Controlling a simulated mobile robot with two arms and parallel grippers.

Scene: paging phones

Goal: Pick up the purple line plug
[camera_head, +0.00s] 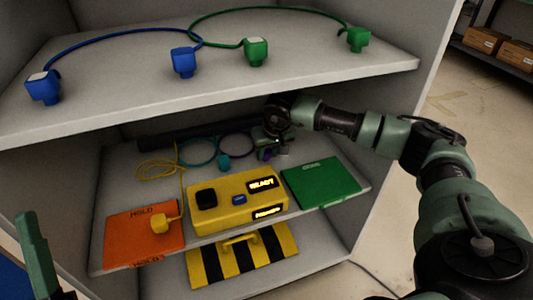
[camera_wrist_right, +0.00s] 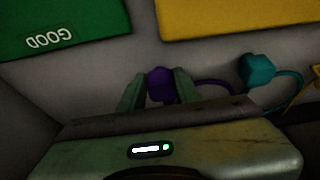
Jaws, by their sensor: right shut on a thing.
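The purple line plug (camera_wrist_right: 161,85) sits between the two green fingers of my right gripper (camera_wrist_right: 158,86) in the right wrist view. The fingers are shut on it. Its purple cord runs to the right. In the head view the purple plug (camera_head: 264,154) is small and partly hidden by my right gripper (camera_head: 272,148), at the back right of the lower shelf. Part of my left gripper (camera_head: 34,252) shows at the lower left edge of the head view, away from the shelf. Its opening is not clear.
A teal plug (camera_wrist_right: 257,71) lies beside the purple one. The yellow box (camera_head: 215,207), green GOOD pad (camera_head: 322,182) and orange HOLD pad (camera_head: 128,237) lie in front. The upper shelf (camera_head: 330,63) overhangs, with blue (camera_head: 184,62) and green (camera_head: 256,51) plugs.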

